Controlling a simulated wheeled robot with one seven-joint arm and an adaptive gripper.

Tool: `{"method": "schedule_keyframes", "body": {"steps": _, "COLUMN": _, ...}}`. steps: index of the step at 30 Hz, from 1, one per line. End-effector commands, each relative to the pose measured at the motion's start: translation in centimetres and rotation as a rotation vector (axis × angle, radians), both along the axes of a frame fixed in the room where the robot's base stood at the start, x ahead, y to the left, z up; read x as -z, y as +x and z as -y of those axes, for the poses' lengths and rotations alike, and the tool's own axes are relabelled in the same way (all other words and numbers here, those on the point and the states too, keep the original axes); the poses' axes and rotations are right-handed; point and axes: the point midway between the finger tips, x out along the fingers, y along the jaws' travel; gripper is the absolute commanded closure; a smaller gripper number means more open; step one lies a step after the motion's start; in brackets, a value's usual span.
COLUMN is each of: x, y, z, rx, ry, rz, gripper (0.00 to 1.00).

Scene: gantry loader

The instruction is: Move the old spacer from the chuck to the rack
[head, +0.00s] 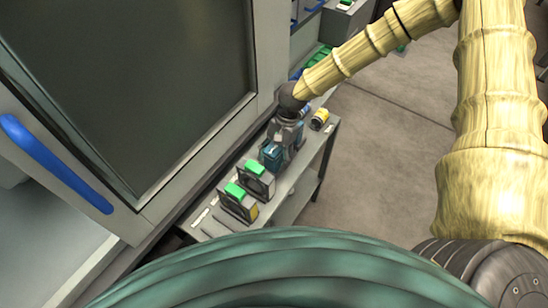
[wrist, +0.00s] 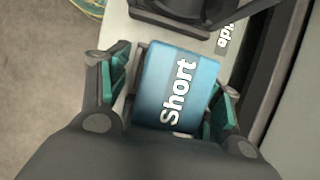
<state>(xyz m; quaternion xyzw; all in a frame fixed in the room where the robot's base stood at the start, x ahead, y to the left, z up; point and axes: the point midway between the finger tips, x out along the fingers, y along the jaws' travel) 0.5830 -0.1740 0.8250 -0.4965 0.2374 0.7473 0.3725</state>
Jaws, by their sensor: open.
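A blue spacer marked "Short" (wrist: 178,88) lies between the two fingers of my gripper (wrist: 172,100) in the wrist view. The fingers are open, one on each side, with a gap at least on the left. In the head view my gripper (head: 287,136) is low over a narrow grey bench (head: 297,197), close by a blue piece (head: 270,155) that looks like the same spacer. A yellow, white and blue piece (head: 320,119) stands farther back on the bench. I cannot tell which spacer is the old one. The chuck cannot be made out.
Two grey blocks with green tops (head: 257,182) (head: 238,204) stand on the near bench. A dark round fixture (wrist: 180,12) lies just beyond the spacer. The machine's dark window door (head: 130,80), with a blue handle (head: 55,163), is left. Open floor (head: 385,150) lies right.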

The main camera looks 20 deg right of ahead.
Motion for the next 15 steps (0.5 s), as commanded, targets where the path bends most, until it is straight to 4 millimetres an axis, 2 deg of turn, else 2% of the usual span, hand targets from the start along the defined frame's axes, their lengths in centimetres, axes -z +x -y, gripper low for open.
{"method": "schedule_keyframes", "body": {"steps": 7, "x": -1.8, "y": 0.5, "z": 0.6, "rx": 0.002, "ry": 0.001, "rz": 0.002, "gripper": 0.36}}
{"method": "schedule_keyframes", "body": {"steps": 15, "x": -6.3, "y": 1.6, "z": 2.2, "rx": 0.002, "ry": 0.002, "rz": 0.003, "gripper": 0.36}}
